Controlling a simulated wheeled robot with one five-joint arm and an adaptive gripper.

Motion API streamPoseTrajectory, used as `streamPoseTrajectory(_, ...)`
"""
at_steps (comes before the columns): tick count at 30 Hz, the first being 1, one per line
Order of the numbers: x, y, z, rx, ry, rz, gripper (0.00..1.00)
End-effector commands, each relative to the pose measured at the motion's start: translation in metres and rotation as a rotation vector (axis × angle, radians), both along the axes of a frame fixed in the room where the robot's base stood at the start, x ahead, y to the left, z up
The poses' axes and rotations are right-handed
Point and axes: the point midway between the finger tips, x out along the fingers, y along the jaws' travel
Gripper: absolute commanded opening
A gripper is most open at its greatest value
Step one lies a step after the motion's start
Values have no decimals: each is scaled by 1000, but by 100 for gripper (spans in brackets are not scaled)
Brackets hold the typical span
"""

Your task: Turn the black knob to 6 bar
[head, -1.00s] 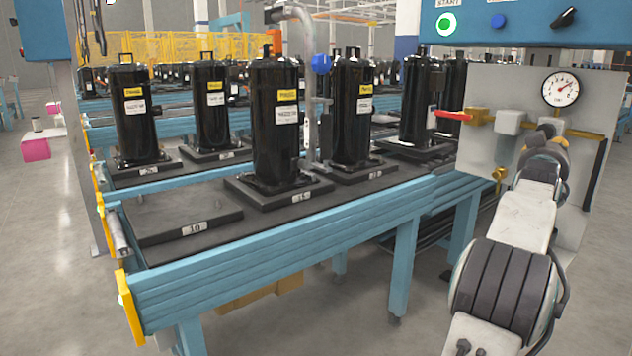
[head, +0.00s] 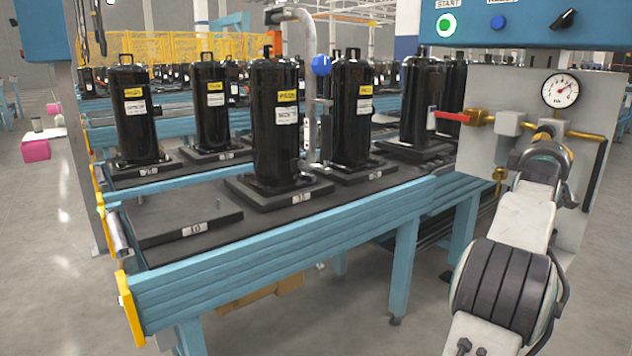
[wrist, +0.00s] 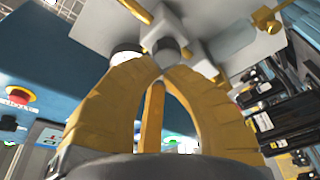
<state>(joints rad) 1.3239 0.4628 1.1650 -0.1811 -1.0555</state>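The pressure gauge (head: 560,90) is on the pale panel at the right of the head view; its needle points up and to the right, and its numbers are too small to read. My gripper (head: 540,150) is just below the gauge, and my arm covers the black knob in that view. In the wrist view the black knob (wrist: 169,52) shows as a dark stub at the tips of my two tan fingers. The fingers of my gripper (wrist: 164,71) arch together and close around its near end; the exact contact is partly hidden.
A brass pipe with a red-handled valve (head: 452,116) runs along the panel left of my gripper. A blue control box (head: 535,35) hangs above. A blue conveyor (head: 290,245) with black compressors (head: 276,125) stands at the left.

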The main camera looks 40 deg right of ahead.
Motion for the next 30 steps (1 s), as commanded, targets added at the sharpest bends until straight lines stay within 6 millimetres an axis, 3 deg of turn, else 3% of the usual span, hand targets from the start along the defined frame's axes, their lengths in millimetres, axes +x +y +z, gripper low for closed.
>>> streamPoseTrajectory(18,3,-52,3,0,4,-14,0)
streamPoseTrajectory(30,3,-67,1,-1,4,-18,0)
